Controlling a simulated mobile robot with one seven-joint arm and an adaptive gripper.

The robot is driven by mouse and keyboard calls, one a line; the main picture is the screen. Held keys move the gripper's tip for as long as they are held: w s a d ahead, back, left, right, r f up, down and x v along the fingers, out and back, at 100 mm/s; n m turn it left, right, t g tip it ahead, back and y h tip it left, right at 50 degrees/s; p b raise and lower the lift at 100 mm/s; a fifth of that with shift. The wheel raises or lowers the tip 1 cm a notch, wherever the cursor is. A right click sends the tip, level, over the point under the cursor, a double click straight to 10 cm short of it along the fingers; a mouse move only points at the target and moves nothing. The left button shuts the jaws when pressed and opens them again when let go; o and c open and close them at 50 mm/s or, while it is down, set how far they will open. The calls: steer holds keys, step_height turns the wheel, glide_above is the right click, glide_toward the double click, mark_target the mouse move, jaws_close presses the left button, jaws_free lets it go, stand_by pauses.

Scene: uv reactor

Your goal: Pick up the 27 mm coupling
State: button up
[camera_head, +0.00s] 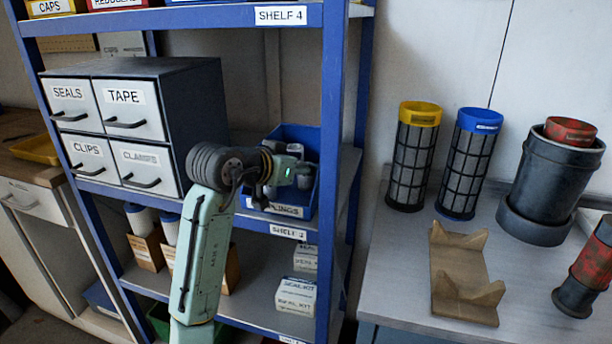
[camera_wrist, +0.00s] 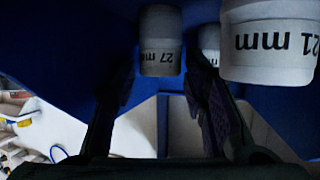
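The 27 mm coupling (camera_wrist: 160,52) is a pale cylinder with its label upside down at the top middle of the wrist view. It stands in a blue bin (camera_head: 311,140) whose partly hidden label ends in "LINGS". My gripper (camera_wrist: 157,72) is open, its two dark fingers spread either side of the coupling's lower part in the picture. I cannot tell how far the coupling lies beyond the fingertips. In the head view my gripper (camera_head: 292,173) reaches into the bin and hides part of its contents, so I cannot single out the 27 mm coupling there.
A larger 21 mm coupling (camera_wrist: 270,45) stands close to the right finger. Another pale coupling (camera_wrist: 209,40) shows partly behind. The shelf above (camera_head: 200,16), the blue post (camera_head: 333,150) and the drawer cabinet (camera_head: 195,100) bound the space around my arm.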

steer(key=shift+w+d+f, duration=0.1)
steer(key=shift+w, duration=0.05)
steer(key=c, duration=0.7)
steer(key=shift+c, duration=0.2)
